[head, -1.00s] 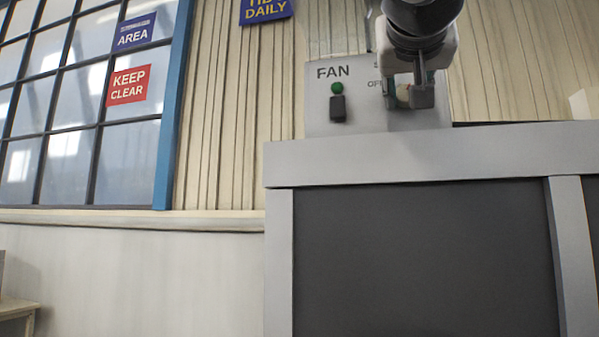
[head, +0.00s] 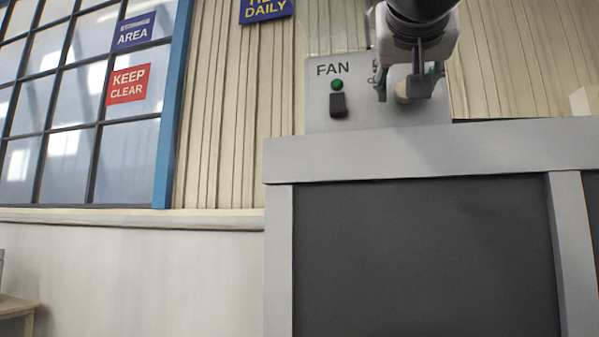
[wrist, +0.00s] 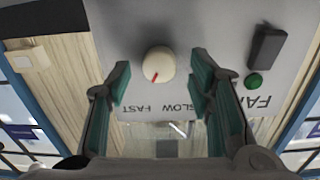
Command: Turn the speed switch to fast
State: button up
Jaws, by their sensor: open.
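The speed switch (wrist: 158,62) is a round cream knob with a red pointer mark on a grey panel (wrist: 120,25). In the wrist view, the panel appears upside down. The red mark points down and slightly left there, toward the FAST side of the labels SLOW and FAST. My gripper (wrist: 160,78) is open, with green-padded fingers on either side of the knob and clear gaps. In the head view my gripper (head: 408,84) is in front of the panel's right side, and the knob (head: 403,91) shows partly between its fingers. The OFF label is hidden.
To the left of the knob in the head view are a black FAN switch (head: 338,105) and a green light (head: 337,85). The panel stands above a grey cabinet (head: 430,155). The space left of the cabinet, before the wall, looks clear.

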jog(key=v, duration=1.1)
jog(key=d+f+n+g+y, duration=0.1)
jog(key=d+f+g, duration=0.25)
jog(key=f, duration=1.15)
jog(key=d+f+n+g+y, duration=0.15)
jog(key=f+g, duration=0.35)
jog(key=f, duration=1)
jog(key=s+f+n+g+y, duration=0.15)
jog(key=s+f+g, duration=0.4)
jog(key=f, duration=0.75)
jog(key=s+f+g+y, duration=0.2)
jog(key=s+f, duration=0.7)
jog(key=f, duration=0.4)
notch_tip(320, 180, up, 18)
jog(key=t+p, duration=0.3)
jog(key=p, duration=1.3)
jog(key=shift+w+a+n, duration=0.3)
jog(key=shift+w+a, duration=0.05)
jog(key=shift+r, duration=0.15)
